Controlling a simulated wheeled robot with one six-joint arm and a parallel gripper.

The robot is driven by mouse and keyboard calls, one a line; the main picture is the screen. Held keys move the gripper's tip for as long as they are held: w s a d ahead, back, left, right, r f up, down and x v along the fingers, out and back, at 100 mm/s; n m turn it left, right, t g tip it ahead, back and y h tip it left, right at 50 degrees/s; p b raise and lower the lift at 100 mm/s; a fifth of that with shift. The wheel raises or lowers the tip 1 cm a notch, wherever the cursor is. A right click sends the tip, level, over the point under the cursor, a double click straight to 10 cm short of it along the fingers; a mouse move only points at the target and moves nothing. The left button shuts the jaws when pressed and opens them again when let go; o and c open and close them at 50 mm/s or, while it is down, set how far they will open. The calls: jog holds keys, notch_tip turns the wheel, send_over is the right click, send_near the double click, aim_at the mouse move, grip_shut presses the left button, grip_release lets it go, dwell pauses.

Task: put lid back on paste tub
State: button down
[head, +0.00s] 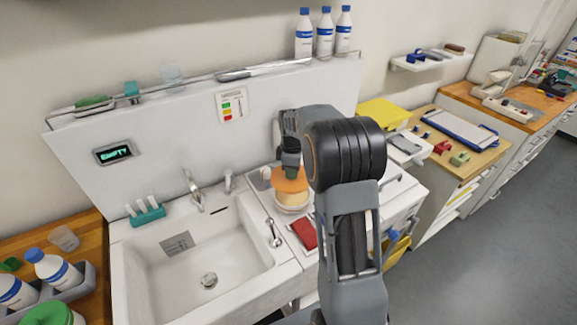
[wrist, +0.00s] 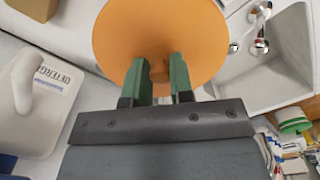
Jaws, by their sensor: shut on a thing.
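The round orange lid (head: 288,183) is held at its centre by my gripper (head: 291,164), above the worktop right of the sink. In the wrist view the lid (wrist: 165,30) fills the top middle, and the green fingers of my gripper (wrist: 160,72) are closed on its small knob. The pale, cream-coloured paste tub (head: 292,199) is directly below the lid in the head view. I cannot tell whether the lid touches its rim. The tub is hidden behind the lid in the wrist view.
The white sink (head: 205,250) is left of the tub. A red cloth or pad (head: 303,233) lies in front of it. A white detergent container (wrist: 35,105) is at the left of the wrist view. Several bottles (head: 325,35) stand on the ledge above.

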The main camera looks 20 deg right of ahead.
jog(key=shift+d+f+b, duration=0.1)
jog(key=shift+f+b, duration=2)
jog(key=shift+f, duration=1)
jog(key=shift+s+d+f, duration=0.1)
jog(key=shift+s+f, duration=0.05)
dwell(0.3)
jog(key=c, duration=0.9)
grip_release()
jog(key=shift+o, duration=0.3)
jog(key=o, duration=0.4)
